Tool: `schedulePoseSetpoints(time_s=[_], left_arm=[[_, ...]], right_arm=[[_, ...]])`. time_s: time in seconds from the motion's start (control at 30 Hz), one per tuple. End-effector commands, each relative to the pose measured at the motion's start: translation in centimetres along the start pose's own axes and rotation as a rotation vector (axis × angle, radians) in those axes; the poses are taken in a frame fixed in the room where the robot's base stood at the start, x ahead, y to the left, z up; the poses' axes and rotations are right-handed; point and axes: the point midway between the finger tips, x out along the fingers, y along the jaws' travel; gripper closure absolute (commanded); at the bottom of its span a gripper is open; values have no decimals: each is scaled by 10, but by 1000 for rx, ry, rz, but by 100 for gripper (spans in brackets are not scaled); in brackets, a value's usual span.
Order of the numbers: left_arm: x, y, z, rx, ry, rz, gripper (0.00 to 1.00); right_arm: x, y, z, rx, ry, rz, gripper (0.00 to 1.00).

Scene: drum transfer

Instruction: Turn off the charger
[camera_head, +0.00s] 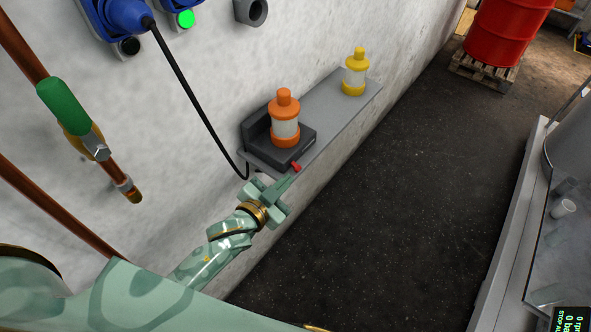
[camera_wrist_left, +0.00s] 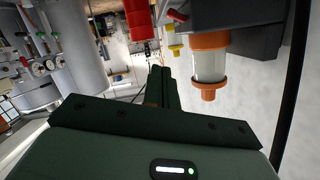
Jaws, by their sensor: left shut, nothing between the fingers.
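The charger (camera_head: 302,138) is a dark block with a raised back on a grey wall shelf. An orange-and-clear lamp-like unit (camera_head: 285,122) stands upright in it. A small red switch (camera_head: 295,167) sits at the charger's front corner. My left gripper (camera_head: 290,180) is shut and empty just in front of this switch; whether it touches it I cannot tell. In the left wrist view the closed fingers (camera_wrist_left: 160,85) point towards the shelf, with the orange unit (camera_wrist_left: 209,65) and the charger (camera_wrist_left: 268,35) inverted on the right. My right gripper is out of view.
A yellow unit (camera_head: 355,74) stands farther along the shelf (camera_head: 335,105). A black cable (camera_head: 200,95) runs from a blue wall plug (camera_head: 125,14) down to the shelf. Copper pipes with a green-handled valve (camera_head: 62,105) are at left. The dark floor (camera_head: 400,200) is clear.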

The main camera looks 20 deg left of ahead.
Motion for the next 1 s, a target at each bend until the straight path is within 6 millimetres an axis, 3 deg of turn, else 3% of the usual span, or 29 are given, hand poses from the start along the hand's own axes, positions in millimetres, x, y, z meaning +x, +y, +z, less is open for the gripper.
schedulePoseSetpoints(time_s=[0.23,0.8,0.87,0.93,1.0], left_arm=[[-21,1,0,-1,0,1,100],[-22,1,1,1,-2,1,100],[-21,4,8,-1,-20,6,100],[-22,10,31,-7,-69,20,100],[-25,20,71,-19,-155,40,100]], right_arm=[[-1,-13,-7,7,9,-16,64],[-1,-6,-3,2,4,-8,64],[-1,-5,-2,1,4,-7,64],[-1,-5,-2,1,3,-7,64],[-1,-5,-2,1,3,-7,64]])
